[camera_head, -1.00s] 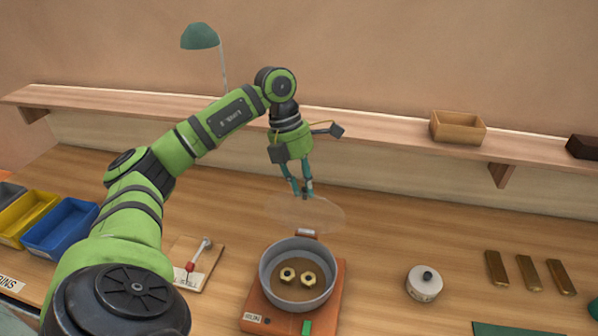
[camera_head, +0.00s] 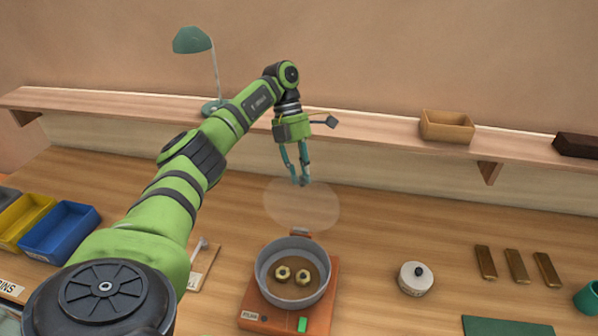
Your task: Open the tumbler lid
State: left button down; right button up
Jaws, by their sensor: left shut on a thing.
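The tumbler (camera_head: 262,284) is a grey round pan on an orange base (camera_head: 325,300), its top uncovered, with two brass nuts (camera_head: 292,274) inside. Its clear round lid (camera_head: 285,210) stands raised and tilted behind the pan, its lower edge by a small brown hinge block (camera_head: 301,232) at the pan's back rim. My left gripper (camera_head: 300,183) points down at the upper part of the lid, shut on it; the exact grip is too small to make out. My right gripper is not in view.
Yellow and blue bins (camera_head: 62,232) stand at the left. A white lidded pot (camera_head: 415,279), several brass bars (camera_head: 516,266) and a green mat (camera_head: 505,326) lie at the right. A shelf (camera_head: 380,140) with a lamp (camera_head: 193,41) and wooden box (camera_head: 446,127) runs behind.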

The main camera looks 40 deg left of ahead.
pick_arm(q)
jog(key=shift+s+d+f, duration=0.1)
jog(key=shift+f, duration=0.65)
jog(key=c, duration=1.4)
grip_release()
jog(key=o, duration=0.3)
jog(key=shift+a+f, duration=0.1)
jog(key=shift+a, duration=0.15)
jog(key=shift+w+d+v, duration=0.1)
jog(key=shift+w+v, duration=0.2)
jog(key=shift+v, duration=0.95)
jog(key=shift+w+d+v, duration=0.1)
jog(key=shift+w+v, duration=0.2)
jog(key=shift+v, duration=0.95)
jog(key=shift+w+d+v, duration=0.1)
jog(key=shift+w+v, duration=0.2)
jog(key=shift+v, duration=0.9)
jog(key=shift+a, duration=0.1)
